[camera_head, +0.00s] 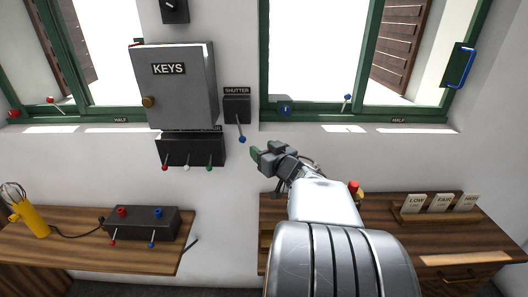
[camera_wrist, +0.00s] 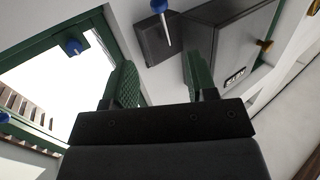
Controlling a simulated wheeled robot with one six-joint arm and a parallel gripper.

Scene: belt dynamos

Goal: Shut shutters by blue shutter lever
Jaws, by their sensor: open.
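The blue shutter lever (camera_head: 242,139) hangs down from a dark wall box (camera_head: 237,108) labelled SHUTTER. In the wrist view its blue ball (camera_wrist: 158,6) is at the top edge, beyond the fingertips and apart from them. My gripper (camera_head: 257,156) is open with nothing between its green-padded fingers (camera_wrist: 165,78). In the head view it is just right of and slightly below the lever's ball. Brown louvred shutters (camera_head: 400,48) stand swung open outside the right window, and another (camera_head: 94,28) outside the left window.
A grey KEYS cabinet (camera_head: 174,88) juts from the wall left of the lever. Below it is a dark box (camera_head: 190,149) with red, white and green levers. Blue window knobs (camera_head: 285,109) sit to the right. Wooden counters (camera_head: 385,215) stand below.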

